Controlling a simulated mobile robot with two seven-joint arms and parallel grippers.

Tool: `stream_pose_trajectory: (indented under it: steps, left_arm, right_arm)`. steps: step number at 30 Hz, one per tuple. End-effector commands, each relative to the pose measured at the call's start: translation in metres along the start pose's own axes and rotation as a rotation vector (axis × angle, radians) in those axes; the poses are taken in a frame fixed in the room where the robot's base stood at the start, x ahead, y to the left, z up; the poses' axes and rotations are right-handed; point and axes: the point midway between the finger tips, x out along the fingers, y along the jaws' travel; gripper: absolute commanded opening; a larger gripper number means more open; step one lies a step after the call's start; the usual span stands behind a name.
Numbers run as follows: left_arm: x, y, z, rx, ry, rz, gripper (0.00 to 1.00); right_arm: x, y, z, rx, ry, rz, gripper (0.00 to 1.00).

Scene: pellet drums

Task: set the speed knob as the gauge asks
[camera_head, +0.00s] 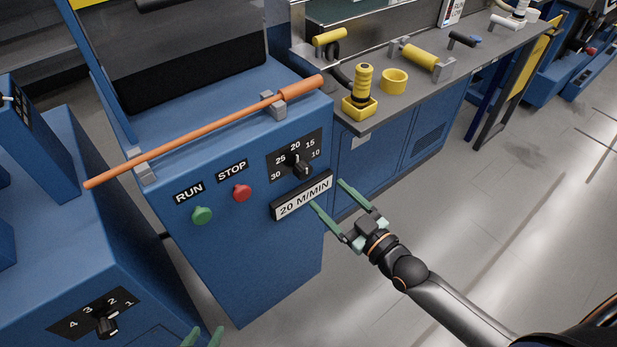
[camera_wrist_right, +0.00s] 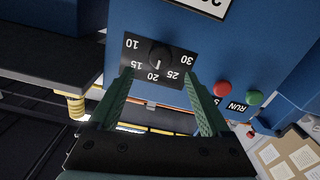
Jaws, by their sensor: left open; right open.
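The dark speed knob (camera_head: 301,167) sits on a black dial plate (camera_head: 276,160) marked 10 to 30 on the blue cabinet. It also shows upside down in the right wrist view (camera_wrist_right: 160,54); its pale mark appears to point near 20. A sign (camera_head: 303,197) below reads "20 M/MIN". I cannot make out a gauge face. My right gripper (camera_head: 327,193) is open and empty, in front of the panel by the sign's right end. In its wrist view the knob lies beyond and between the fingertips. My left gripper (camera_head: 204,337) is open at the bottom edge, mostly out of frame.
A green RUN button (camera_head: 202,215) and red STOP button (camera_head: 242,193) are left of the dial. An orange-handled rod (camera_head: 210,130) lies along the cabinet top. A second knob (camera_head: 106,325) marked 1 to 4 is lower left. A bench (camera_head: 395,113) holds yellow parts.

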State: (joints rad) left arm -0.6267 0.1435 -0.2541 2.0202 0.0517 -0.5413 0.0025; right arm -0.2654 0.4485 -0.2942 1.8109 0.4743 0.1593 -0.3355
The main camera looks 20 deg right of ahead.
Motion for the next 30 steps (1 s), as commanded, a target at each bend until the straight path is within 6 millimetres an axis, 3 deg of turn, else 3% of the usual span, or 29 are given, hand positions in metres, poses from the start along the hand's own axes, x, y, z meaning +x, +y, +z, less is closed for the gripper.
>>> stream_pose_trajectory:
  steps: [6, 13, 27, 30]
  left_arm:
    - [0.002, 0.001, 0.012, -0.003, -0.013, 0.002, 0.5]
    - [0.003, -0.001, 0.01, -0.002, -0.003, -0.001, 0.5]
    - [0.003, -0.003, 0.008, -0.001, 0.001, -0.005, 0.5]
    - [0.004, -0.003, 0.009, -0.001, 0.0, -0.005, 0.5]
  right_arm:
    - [0.042, 0.0, 0.0, 0.001, 0.002, 0.0, 0.81]
    - [0.073, -0.001, 0.001, 0.002, 0.001, 0.0, 0.81]
    - [0.085, -0.001, 0.001, 0.001, -0.002, -0.002, 0.81]
    - [0.084, -0.001, 0.001, 0.001, -0.002, -0.002, 0.7]
